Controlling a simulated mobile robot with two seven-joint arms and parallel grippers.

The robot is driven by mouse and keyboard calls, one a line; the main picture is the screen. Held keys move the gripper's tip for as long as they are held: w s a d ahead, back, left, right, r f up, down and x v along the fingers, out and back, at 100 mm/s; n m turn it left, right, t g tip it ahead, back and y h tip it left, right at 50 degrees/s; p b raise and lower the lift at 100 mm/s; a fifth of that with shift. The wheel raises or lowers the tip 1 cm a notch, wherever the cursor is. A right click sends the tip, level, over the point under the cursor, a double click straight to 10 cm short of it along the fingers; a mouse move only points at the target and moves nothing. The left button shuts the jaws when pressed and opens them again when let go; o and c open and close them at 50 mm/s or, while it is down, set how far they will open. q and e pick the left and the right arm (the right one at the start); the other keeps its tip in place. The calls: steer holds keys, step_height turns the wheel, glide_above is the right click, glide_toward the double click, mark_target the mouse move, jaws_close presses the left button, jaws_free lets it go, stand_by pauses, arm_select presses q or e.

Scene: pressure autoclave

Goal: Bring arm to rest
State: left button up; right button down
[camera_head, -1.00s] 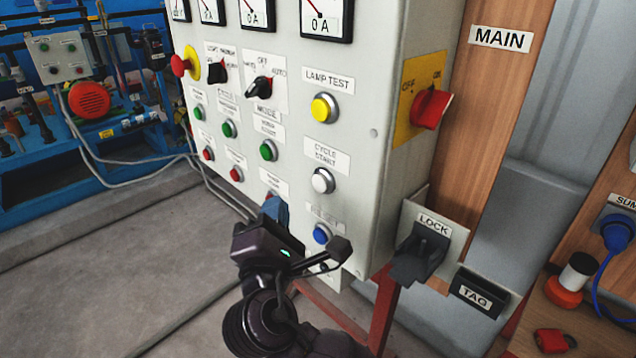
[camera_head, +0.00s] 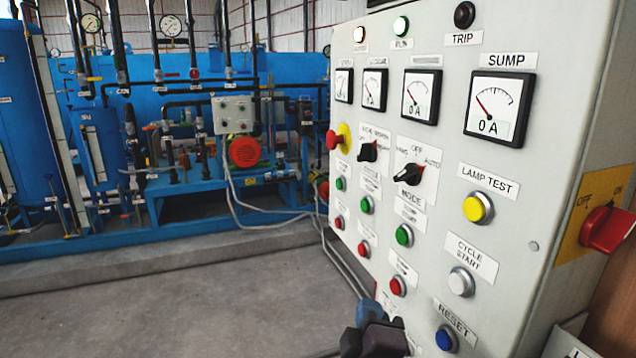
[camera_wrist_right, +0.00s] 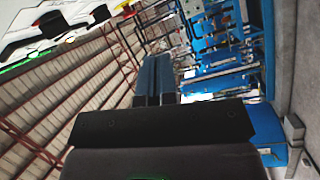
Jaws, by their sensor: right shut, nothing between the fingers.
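My right gripper (camera_head: 368,311) shows at the bottom edge of the head view, in front of the lower part of the grey control panel (camera_head: 572,110). Only its blue fingertips and part of its dark body are in the picture; the rest of the arm is cut off. In the right wrist view its two blue fingers (camera_wrist_right: 152,78) lie side by side, shut, with nothing between them. Whether it is apart from the panel face is hard to tell. My left gripper is in neither view.
The panel carries a red rotary switch (camera_head: 606,230), a yellow lamp-test button (camera_head: 478,207), a blue reset button (camera_head: 446,339) and a red emergency stop (camera_head: 336,139). Blue piping machinery (camera_head: 190,200) stands behind at left. The concrete floor (camera_head: 200,310) between is clear.

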steer(key=s+d+f+m+g+y, duration=0.1)
steer(key=s+d+f+m, duration=0.15)
steer(key=f, duration=0.35)
steer(key=s+d+f+m+g+y, duration=0.1)
steer(key=d+f+m+g, duration=0.1)
steer(key=d+f+m, duration=0.3)
steer(key=s+d+f+m+g+y, duration=0.1)
steer(key=s+d+f+m, duration=0.1)
steer(key=f, duration=0.6)
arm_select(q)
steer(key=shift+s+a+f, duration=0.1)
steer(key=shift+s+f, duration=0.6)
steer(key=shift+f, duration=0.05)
arm_select(e)
steer(key=s+d+f+m+g+h, duration=0.1)
steer(key=s+d+f+m, duration=0.1)
steer(key=s+d+f, duration=0.3)
steer(key=s+d+f+m+g+h, duration=0.1)
steer(key=s+d+f+g, duration=0.1)
steer(key=s+d+f, duration=0.2)
steer(key=s+f, duration=0.3)
steer(key=s, duration=0.4)
steer(key=shift+d+f+m+g+h, duration=0.3)
steer(key=shift+d+m+h, duration=0.05)
steer(key=shift+d+h, duration=0.05)
steer(key=shift+s, duration=0.1)
